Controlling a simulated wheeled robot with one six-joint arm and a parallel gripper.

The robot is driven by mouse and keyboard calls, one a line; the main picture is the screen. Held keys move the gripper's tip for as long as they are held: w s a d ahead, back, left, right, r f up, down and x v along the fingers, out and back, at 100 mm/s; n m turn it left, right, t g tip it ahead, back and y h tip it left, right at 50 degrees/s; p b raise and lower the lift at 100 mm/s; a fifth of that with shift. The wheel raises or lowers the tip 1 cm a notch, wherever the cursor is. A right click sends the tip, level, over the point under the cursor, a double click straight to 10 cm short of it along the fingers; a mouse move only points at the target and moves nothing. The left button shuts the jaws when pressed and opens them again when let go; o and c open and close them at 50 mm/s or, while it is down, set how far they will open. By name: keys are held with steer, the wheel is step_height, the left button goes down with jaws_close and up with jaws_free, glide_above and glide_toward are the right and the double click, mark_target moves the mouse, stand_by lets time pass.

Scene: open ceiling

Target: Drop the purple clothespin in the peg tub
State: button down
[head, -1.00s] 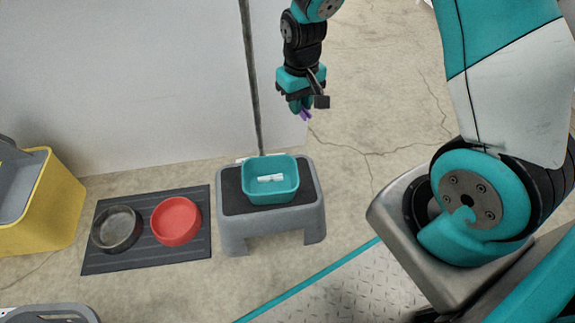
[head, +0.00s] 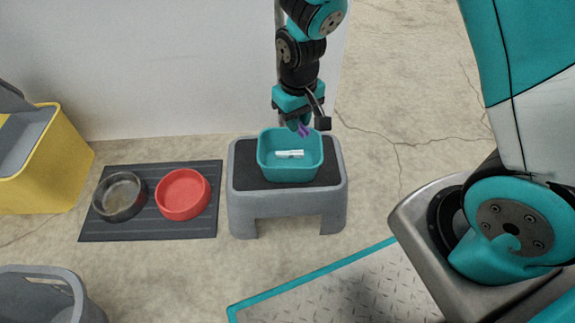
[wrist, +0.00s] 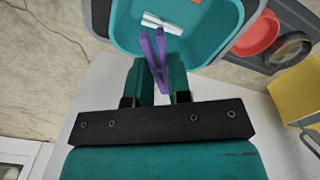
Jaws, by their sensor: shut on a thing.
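The purple clothespin (wrist: 154,58) is held between the fingers of my gripper (wrist: 160,85) and points out past the fingertips. In the head view the clothespin (head: 303,131) shows just below my gripper (head: 298,122), at the far right rim of the peg tub. The teal peg tub (head: 290,174) stands on a grey step stool. A white clothespin-like piece (head: 289,154) lies on the tub's floor; it also shows in the wrist view (wrist: 162,24). In the wrist view the purple clothespin overlaps the tub (wrist: 126,30). Its exact height above the tub is hard to tell.
The grey stool (head: 287,200) has a dark top. Left of it, a dark mat (head: 150,228) holds a red bowl (head: 183,194) and a dark bowl (head: 119,196). A yellow bin (head: 45,165) and a grey basket (head: 40,295) are farther left. A pale wall stands behind.

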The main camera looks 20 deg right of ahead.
steer(key=shift+f, duration=0.3)
steer(key=c, duration=1)
jaws_free()
step_height(320, 180, up, 18)
steer(key=p, duration=0.9)
steer(key=shift+f, duration=0.25)
steer(key=s+a+r+n+y+p, duration=0.2)
steer(key=s+r, duration=0.7)
steer(key=s+a+r+n+y+p, duration=0.2)
steer(key=s+a+r+n, duration=0.1)
steer(key=s+r, duration=0.6)
steer(key=r+p, duration=3.6)
steer(key=shift+s+d+p, duration=0.2)
steer(key=shift+p, duration=0.2)
